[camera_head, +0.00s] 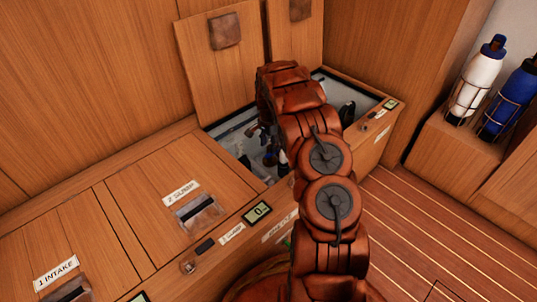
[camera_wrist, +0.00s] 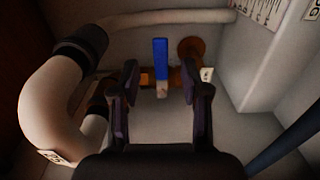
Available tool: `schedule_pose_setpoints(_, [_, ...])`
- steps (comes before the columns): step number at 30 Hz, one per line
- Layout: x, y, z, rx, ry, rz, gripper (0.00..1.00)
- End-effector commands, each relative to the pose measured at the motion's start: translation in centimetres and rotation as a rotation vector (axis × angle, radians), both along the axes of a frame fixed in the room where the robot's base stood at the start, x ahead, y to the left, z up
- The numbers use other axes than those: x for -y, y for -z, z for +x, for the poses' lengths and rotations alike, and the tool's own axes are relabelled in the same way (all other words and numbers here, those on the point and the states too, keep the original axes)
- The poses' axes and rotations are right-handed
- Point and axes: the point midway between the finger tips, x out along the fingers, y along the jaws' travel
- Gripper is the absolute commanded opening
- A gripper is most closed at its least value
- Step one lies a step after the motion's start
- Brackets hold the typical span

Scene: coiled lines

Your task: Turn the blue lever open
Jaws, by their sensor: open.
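The blue lever (camera_wrist: 161,60) shows in the wrist view, upright in the picture, on a brass-coloured pipe fitting (camera_wrist: 178,78) inside a locker. My gripper (camera_wrist: 163,82) is open, with one dark finger to each side of the lever's lower end. I cannot tell whether either finger touches it. In the head view, my orange arm reaches into the open locker (camera_head: 225,128) and hides most of its inside. The lever cannot be made out clearly there.
A thick white hose (camera_wrist: 48,100) with black cuffs curves at the left in the wrist view. Lifted wooden lids (camera_head: 222,60) stand behind the opening. The closed locker marked 2 SUMP (camera_head: 165,190) is to the left. Bottles (camera_head: 480,75) stand in racks at the right.

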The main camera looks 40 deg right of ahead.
Motion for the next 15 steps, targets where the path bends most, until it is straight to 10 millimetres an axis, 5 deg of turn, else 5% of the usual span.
schedule_pose_setpoints(6, [0.0, 3.4, 0.0, 0.001, -0.001, -0.002, 0.46])
schedule_pose_setpoints(15, [0.0, 4.4, 0.1, 0.003, 0.0, -0.001, 0.46])
